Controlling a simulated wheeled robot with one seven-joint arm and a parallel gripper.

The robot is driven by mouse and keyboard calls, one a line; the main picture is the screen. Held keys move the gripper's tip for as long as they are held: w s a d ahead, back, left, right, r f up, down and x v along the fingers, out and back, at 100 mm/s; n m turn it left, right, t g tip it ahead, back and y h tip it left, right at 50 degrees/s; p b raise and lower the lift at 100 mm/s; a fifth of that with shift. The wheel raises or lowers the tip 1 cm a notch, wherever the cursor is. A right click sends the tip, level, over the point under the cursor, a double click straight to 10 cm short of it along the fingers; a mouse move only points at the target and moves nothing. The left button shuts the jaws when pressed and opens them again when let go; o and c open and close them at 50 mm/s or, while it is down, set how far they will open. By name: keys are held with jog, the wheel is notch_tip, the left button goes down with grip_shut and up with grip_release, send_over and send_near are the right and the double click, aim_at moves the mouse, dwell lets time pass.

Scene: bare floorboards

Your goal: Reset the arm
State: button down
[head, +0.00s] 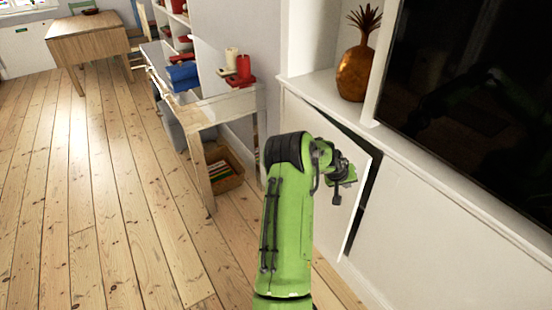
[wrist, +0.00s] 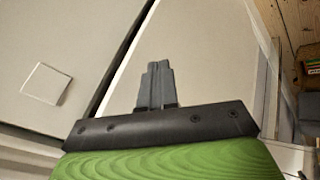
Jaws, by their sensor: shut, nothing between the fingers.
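My green arm reaches forward in the head view, and its wrist is bent to the right at a low white cabinet. My gripper (wrist: 157,84) shows in the wrist view with its two grey fingers together and nothing between them. In the head view the gripper is small and partly hidden by the wrist (head: 338,170). The cabinet door (head: 325,222) stands ajar, with a dark gap along its top and right edges. The gripper is close in front of this door; I cannot tell whether it touches.
A wooden side table (head: 215,108) with red and cream candles stands left of the cabinet, with a crate (head: 222,182) under it. A golden pineapple ornament (head: 356,72) and a dark screen (head: 470,90) are above the cabinet. The floorboards (head: 90,190) at left are clear.

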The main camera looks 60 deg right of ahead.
jog(key=s+a+p+v, duration=0.1)
jog(key=s+p+v, duration=0.1)
jog(key=v, duration=0.8)
jog(key=shift+a+p, duration=0.25)
jog(key=shift+p, duration=0.2)
jog(key=shift+r, duration=0.15)
